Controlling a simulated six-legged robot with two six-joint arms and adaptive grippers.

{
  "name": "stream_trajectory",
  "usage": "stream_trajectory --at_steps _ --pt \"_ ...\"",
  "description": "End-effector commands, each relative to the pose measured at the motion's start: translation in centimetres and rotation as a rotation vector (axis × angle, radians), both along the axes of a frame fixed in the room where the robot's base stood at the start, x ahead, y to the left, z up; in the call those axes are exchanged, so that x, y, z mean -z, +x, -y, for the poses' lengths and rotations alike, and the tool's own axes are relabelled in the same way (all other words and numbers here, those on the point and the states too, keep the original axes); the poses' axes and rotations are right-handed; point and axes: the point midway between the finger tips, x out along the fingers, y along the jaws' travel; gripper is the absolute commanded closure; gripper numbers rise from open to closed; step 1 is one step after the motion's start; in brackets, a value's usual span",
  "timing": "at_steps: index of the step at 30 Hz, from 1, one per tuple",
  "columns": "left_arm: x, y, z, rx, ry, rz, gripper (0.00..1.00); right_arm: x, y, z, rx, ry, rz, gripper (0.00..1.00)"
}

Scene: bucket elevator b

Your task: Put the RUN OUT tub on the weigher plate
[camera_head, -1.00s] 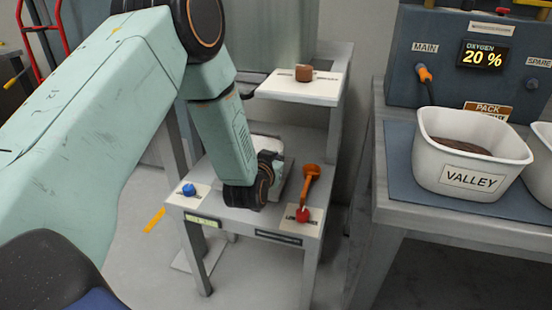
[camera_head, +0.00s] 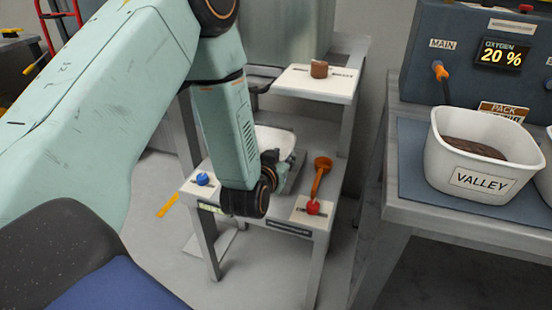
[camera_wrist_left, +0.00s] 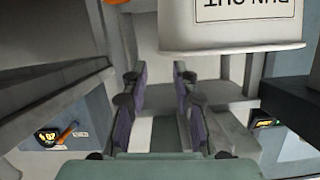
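The RUN OUT tub (camera_wrist_left: 245,22) is white; its label appears upside down at the top right of the left wrist view. In the head view, a white tub (camera_head: 275,139) shows behind my left arm on the grey stand, mostly hidden. My left gripper (camera_wrist_left: 160,100) is open and empty, with a clear gap between its purple-padded fingers. The tub lies ahead and to the right of them, apart from the fingers. In the head view the gripper (camera_head: 289,172) is largely hidden by my wrist. I cannot make out the weigher plate for certain. My right gripper is not in view.
An orange lever (camera_head: 321,177), red knob (camera_head: 313,207) and blue knob (camera_head: 202,179) are on the stand. An upper shelf (camera_head: 305,83) holds a small brown block (camera_head: 319,69). A VALLEY tub (camera_head: 482,160) stands on the right bench (camera_head: 415,205).

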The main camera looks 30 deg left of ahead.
Motion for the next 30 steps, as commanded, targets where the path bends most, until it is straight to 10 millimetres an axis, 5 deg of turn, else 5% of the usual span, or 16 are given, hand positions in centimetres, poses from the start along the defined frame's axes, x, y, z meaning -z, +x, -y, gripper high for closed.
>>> stream_trajectory --at_steps 9,18,20,23,27,30 --pt "-1.5 -4.5 1.2 0.001 0.0 -0.001 0.72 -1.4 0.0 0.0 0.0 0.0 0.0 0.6" --pt "-1.0 -5.5 1.5 0.006 -0.004 -0.022 0.72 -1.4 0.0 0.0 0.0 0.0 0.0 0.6" --pt "0.7 -6.3 2.0 0.019 -0.019 -0.08 0.72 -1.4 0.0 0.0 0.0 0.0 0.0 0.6" --pt "5.8 -9.7 3.7 0.057 -0.064 -0.265 0.72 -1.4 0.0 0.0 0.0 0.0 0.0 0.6" --pt "13.7 -18.3 6.4 0.102 -0.143 -0.625 0.72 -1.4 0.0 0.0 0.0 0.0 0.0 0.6" --pt "17.3 -25.1 7.8 0.116 -0.187 -0.865 0.72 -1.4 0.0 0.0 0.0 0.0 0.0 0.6"
